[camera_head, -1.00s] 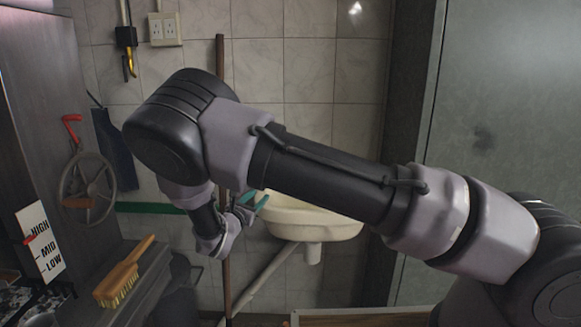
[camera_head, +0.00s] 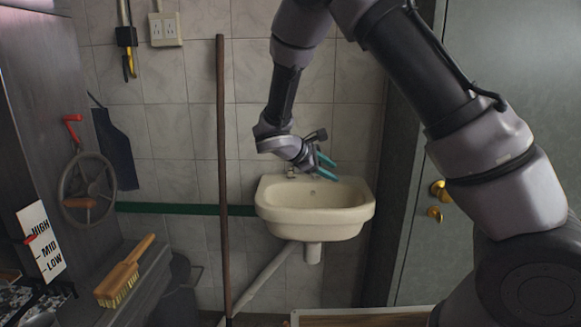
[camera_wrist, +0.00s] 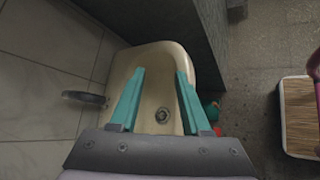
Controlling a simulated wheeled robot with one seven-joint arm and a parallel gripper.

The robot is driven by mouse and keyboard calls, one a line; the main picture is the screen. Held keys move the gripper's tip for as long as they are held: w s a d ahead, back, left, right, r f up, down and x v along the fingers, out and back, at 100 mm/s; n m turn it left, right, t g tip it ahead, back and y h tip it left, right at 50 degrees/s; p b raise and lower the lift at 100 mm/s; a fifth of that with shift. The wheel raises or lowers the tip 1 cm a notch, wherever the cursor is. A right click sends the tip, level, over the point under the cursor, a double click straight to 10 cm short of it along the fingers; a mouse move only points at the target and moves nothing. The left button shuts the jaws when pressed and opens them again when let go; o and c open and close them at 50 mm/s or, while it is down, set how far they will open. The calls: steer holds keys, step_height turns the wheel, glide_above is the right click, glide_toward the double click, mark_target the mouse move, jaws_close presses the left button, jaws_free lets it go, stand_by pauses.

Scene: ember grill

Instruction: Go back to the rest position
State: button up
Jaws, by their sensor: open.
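My gripper (camera_head: 322,166) hangs above the right part of the white sink (camera_head: 290,213) in the head view, with my arm arching in from the right. In the wrist view the two teal fingers of my gripper (camera_wrist: 158,98) are spread apart with nothing between them. The sink basin (camera_wrist: 152,60) and its drain lie below and beyond the fingers. I cannot tell the exact height of the fingers above the basin.
A wooden pole (camera_head: 222,180) stands left of the sink. A brush (camera_head: 124,272) lies on the ledge at the left, below a handwheel (camera_head: 88,190). A grey door (camera_head: 500,70) is at the right. A wooden-topped object (camera_wrist: 299,105) stands on the floor.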

steer(key=s+d+r+m+g+y, duration=0.4)
steer(key=s+d+r+m+y, duration=0.3)
steer(key=s+d+r+m, duration=0.45)
steer(key=s+d+r+m+t+y, duration=0.1)
steer(key=s+r+m+t+y, duration=0.3)
steer(key=s+r+m, duration=0.4)
steer(key=shift+s+d+r+t, duration=0.45)
steer(key=shift+s+r, duration=0.75)
steer(key=shift+s, duration=1.55)
steer(key=shift+a, duration=0.1)
